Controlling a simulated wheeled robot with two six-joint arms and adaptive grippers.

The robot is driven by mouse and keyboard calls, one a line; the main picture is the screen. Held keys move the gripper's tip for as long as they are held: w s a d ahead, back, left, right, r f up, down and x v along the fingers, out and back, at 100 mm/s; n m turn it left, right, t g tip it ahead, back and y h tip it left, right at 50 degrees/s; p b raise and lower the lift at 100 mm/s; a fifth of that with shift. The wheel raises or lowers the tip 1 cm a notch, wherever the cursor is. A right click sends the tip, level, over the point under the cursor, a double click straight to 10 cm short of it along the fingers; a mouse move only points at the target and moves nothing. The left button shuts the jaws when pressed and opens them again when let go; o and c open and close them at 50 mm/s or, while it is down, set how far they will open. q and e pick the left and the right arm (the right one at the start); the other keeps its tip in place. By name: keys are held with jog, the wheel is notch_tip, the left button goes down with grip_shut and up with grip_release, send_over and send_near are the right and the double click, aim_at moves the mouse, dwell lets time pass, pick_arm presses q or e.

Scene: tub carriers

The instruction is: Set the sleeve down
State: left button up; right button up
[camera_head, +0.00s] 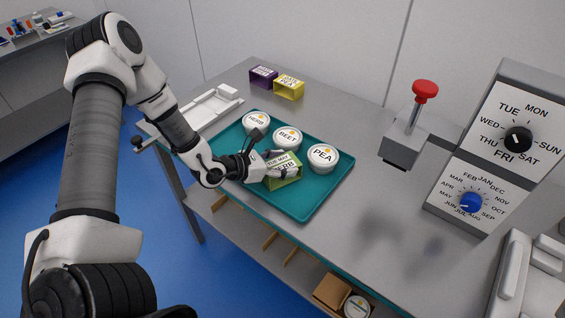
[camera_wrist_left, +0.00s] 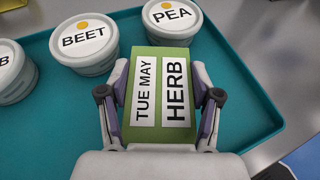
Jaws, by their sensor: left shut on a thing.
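A green sleeve (camera_head: 284,172) labelled "HERB" and "TUE MAY" is at the teal tray (camera_head: 305,208), in front of the tubs. It also shows in the left wrist view (camera_wrist_left: 162,52). My left gripper (camera_head: 266,168) is shut on it, one finger on each side; I cannot tell whether its underside touches the tray. White tubs marked HERB (camera_head: 256,120), BEET (camera_head: 286,136) and PEA (camera_head: 323,157) stand in a row on the tray. My right gripper is not in view.
A purple sleeve (camera_head: 262,76) and a yellow sleeve (camera_head: 289,87) stand at the back of the table. A red-knobbed press (camera_head: 410,135) and a dial box (camera_head: 505,140) stand to the right. The tray's near right part is clear.

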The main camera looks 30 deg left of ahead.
pick_arm(q)
jog(key=shift+s, duration=0.1)
jog(key=o, duration=0.5)
jog(key=shift+f, duration=0.1)
jog(key=o, duration=0.4)
jog(key=shift+o, duration=0.2)
